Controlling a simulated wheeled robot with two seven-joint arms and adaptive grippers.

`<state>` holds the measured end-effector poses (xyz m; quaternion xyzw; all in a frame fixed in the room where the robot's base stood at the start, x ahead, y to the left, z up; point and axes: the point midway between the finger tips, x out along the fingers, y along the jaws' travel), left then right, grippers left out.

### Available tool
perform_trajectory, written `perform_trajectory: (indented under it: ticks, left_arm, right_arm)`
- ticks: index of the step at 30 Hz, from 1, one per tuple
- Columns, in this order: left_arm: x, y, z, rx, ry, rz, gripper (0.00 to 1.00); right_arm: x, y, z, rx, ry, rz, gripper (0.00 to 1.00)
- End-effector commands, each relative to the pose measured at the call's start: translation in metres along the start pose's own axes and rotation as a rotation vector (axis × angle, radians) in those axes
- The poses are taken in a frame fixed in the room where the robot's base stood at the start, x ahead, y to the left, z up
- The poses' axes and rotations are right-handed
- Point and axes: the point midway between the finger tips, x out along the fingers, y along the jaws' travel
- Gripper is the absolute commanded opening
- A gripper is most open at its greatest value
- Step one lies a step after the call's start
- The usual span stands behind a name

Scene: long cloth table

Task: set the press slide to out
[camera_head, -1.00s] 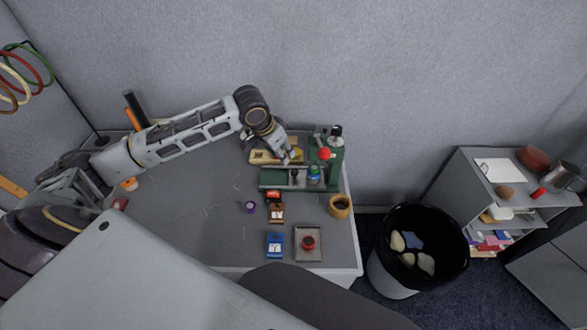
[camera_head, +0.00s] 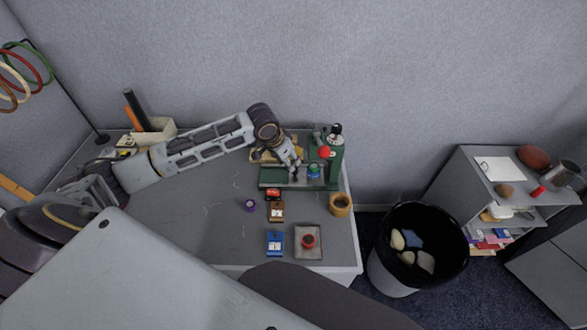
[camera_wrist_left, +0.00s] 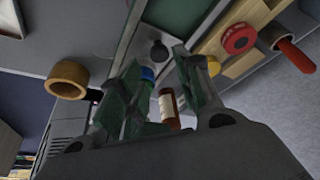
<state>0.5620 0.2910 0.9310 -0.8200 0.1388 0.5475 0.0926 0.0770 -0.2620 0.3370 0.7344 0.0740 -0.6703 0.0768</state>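The green press (camera_head: 336,165) stands at the back right of the table, with a red ball (camera_head: 324,152) on its lever. Its slide (camera_head: 272,183) is a grey rail on a green base, low at the front. A green and blue piece (camera_head: 314,171) sits at the slide's right part. My left gripper (camera_head: 296,174) is over the slide, pointing down, left of that piece. In the left wrist view the fingers (camera_wrist_left: 155,88) are apart, with a dark round knob (camera_wrist_left: 158,50) just beyond their tips; contact cannot be told. My right gripper is not in view.
A wooden ring (camera_head: 340,205), a purple roll (camera_head: 250,205), a blue box (camera_head: 275,243) and a tray (camera_head: 308,256) with a red piece lie in front of the press. A black bin (camera_head: 418,222) stands right of the table. The left-middle tabletop is mostly clear.

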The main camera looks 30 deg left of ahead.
Motion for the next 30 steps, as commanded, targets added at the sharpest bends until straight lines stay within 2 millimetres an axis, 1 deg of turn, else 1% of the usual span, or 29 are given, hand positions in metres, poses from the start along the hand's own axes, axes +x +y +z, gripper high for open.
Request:
perform_trajectory:
  ticks: [3,9,15,21,29,30]
  left_arm:
    - [0.017,0.001,0.001,-0.001,-0.002,0.002,0.34]
    - [0.043,0.001,0.001,0.0,-0.001,0.002,0.34]
    - [0.061,0.001,0.001,-0.001,-0.002,0.001,0.34]
    - [0.068,0.0,0.001,0.0,-0.001,0.0,0.34]
    - [0.069,0.0,0.001,0.001,-0.001,0.0,0.34]
    - [0.069,0.0,0.001,0.001,-0.001,0.0,0.33]
  right_arm:
    - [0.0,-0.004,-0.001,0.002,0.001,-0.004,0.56]
    - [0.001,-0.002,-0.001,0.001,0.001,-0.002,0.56]
    - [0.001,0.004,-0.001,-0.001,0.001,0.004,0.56]
    - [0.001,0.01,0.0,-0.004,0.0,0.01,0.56]
    - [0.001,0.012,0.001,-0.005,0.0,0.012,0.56]
    - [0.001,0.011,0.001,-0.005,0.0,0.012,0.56]
